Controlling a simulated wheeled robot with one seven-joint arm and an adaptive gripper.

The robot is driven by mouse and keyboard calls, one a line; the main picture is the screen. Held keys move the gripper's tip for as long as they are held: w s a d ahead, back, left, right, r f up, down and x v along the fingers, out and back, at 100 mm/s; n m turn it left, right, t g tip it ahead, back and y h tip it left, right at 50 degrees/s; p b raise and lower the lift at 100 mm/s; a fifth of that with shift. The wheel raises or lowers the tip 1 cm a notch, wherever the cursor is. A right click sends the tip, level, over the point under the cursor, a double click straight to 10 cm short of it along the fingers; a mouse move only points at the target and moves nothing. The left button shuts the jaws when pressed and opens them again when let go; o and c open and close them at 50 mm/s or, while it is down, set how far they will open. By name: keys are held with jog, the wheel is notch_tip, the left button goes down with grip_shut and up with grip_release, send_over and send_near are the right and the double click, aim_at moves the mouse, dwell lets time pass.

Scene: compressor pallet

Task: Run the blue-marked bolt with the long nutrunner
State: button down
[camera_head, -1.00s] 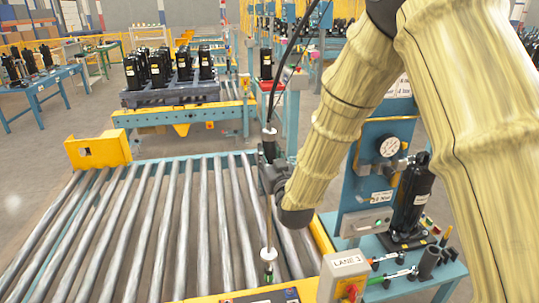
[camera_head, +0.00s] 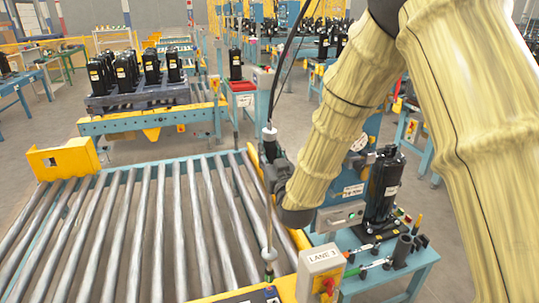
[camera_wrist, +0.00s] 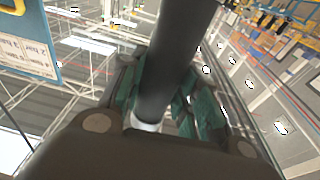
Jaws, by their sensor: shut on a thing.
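My gripper (camera_head: 277,178) is shut on the long nutrunner (camera_head: 269,151), a dark tool with a light collar on top, a cable above and a long thin shank below. The shank hangs nearly upright, with its socket end (camera_head: 269,256) over the right edge of the roller conveyor. In the wrist view the nutrunner's dark body (camera_wrist: 178,55) runs between the teal finger pads of my gripper (camera_wrist: 165,105). Black compressors (camera_head: 122,72) stand on a pallet (camera_head: 135,100) at the back left. No blue-marked bolt can be made out.
The empty roller conveyor (camera_head: 140,235) fills the lower left. A bench (camera_head: 400,270) at right holds one black compressor (camera_head: 383,185) and small tools. A box marked LANE 1 (camera_head: 320,262) stands at its front.

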aim_at(270, 163)
jog(key=shift+f+b, duration=2.1)
jog(key=shift+f, duration=0.2)
jog(key=shift+s+f+b, duration=0.1)
jog(key=shift+f+b, duration=1.4)
jog(key=shift+f, duration=0.35)
dwell(1.5)
jog(key=shift+r, duration=0.15)
jog(key=shift+r+p, duration=1.1)
jog(key=shift+r, duration=1.4)
jog(key=shift+f, duration=0.1)
